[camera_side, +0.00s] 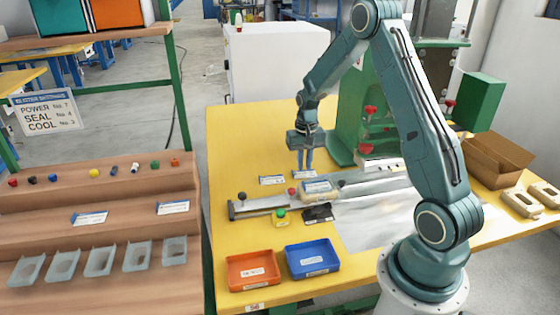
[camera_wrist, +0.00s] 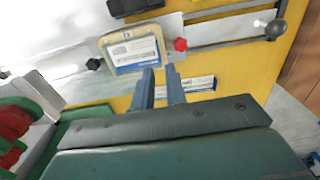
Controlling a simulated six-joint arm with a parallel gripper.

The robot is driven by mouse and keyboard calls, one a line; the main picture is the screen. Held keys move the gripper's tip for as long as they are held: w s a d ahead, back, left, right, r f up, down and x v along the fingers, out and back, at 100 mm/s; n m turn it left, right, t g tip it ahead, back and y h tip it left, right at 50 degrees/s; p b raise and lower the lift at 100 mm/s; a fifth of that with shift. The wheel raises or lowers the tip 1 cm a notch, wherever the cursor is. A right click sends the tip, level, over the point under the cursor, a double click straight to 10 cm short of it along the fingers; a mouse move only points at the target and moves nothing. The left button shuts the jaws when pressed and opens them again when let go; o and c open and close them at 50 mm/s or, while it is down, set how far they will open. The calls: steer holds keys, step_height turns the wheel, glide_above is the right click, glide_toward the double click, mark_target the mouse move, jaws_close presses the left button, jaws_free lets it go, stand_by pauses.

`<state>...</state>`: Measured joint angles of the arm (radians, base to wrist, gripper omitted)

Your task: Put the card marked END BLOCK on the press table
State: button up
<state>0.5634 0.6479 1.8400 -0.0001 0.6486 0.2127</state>
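My gripper (camera_side: 305,168) points down above the yellow press table (camera_side: 232,140), behind the metal rail. Its two fingers are apart with nothing seen between them; they also show in the wrist view (camera_wrist: 160,70). A white and blue card (camera_side: 272,180) lies on the table left of the fingers in the side view. It also shows beside and partly behind the fingers in the wrist view (camera_wrist: 198,85). Another white and blue card (camera_side: 318,186) is in a pale frame on the rail. Two more cards (camera_side: 89,217) (camera_side: 172,208) lie on the brown stepped shelf. I cannot read END BLOCK on any card.
The green press (camera_side: 347,120) stands right of my gripper. The rail (camera_side: 262,206) with knobs crosses the table. An orange tray (camera_side: 253,271) and a blue tray (camera_side: 312,259) stand at the front, with a dark object (camera_side: 318,212) behind. The table's left back is clear.

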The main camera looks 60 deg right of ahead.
steer(key=shift+d+f, duration=0.2)
steer(key=shift+f, duration=0.15)
steer(key=shift+f, duration=0.1)
steer(key=shift+f, duration=3.35)
jaws_close()
steer(key=shift+r, duration=0.15)
steer(key=shift+r, duration=2.1)
